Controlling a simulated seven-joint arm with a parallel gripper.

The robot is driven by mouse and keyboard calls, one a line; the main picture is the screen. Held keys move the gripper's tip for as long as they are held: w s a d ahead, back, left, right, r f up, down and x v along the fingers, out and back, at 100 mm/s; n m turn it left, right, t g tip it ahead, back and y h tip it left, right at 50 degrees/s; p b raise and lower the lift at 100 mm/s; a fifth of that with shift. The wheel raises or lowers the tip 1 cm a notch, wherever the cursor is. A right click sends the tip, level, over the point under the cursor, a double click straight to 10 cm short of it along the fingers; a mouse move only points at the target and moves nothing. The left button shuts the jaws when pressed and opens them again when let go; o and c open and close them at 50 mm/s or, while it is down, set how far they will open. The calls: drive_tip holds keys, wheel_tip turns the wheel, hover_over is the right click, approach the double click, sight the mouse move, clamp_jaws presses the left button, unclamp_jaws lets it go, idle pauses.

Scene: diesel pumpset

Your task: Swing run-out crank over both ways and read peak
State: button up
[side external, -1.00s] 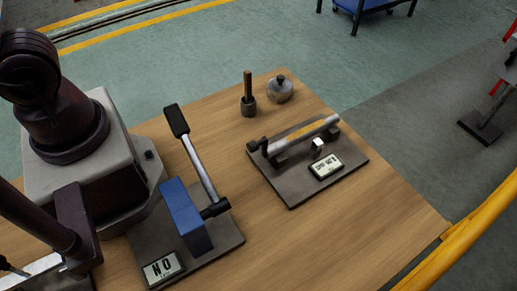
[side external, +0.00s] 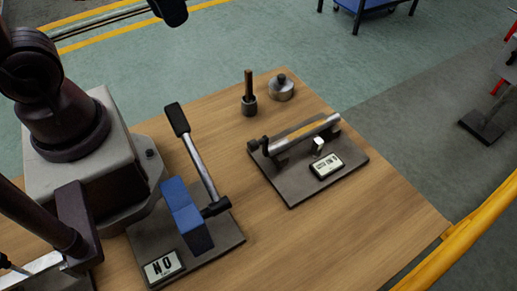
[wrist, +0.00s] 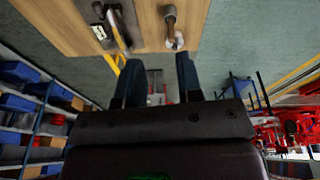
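The run-out fixture is a dark plate (side external: 300,190) on the wooden table. A small dark crank (side external: 262,146) is at the shaft's left end. A small bright block (side external: 318,145) and a white label or readout (side external: 327,166) sit in front; its text is too small to read surely. My gripper (wrist: 160,72) shows two dark blue fingers well apart, with nothing between them.
A second plate left of the fixture carries a black-handled lever (side external: 190,145), a blue block (side external: 186,215) and a white sign (side external: 163,266). A wooden-handled tool (side external: 248,95) and a round metal weight (side external: 281,88) stand behind the fixture. Bare table (side external: 380,210) lies right. A yellow rail runs beyond.

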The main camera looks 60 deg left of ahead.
drive_tip(key=w+d+f+n+g+h, duration=0.1)
drive_tip(key=d+f+n+g+h, duration=0.15)
drive_tip(key=f+n+h, duration=0.7)
drive_tip(key=w+d+f+n+g+h, duration=0.1)
drive_tip(key=w+f+n+g+h, duration=0.2)
drive_tip(key=f+n, duration=1.15)
drive_tip(key=d+n+t+h, duration=0.1)
drive_tip(key=d+n, duration=0.2)
drive_tip(key=d, duration=0.1)
drive_tip(key=w+d+n+t, duration=0.1)
drive_tip(key=d+n, duration=0.3)
drive_tip(key=w+d+r+n+t+h, duration=0.1)
drive_tip(key=d+n, duration=0.2)
drive_tip(key=d, duration=0.1)
drive_tip(key=shift+d+r+n+h, duration=0.1)
drive_tip(key=shift+d+n+h, duration=0.2)
drive_tip(key=shift+d+h, duration=0.05)
clamp_jaws()
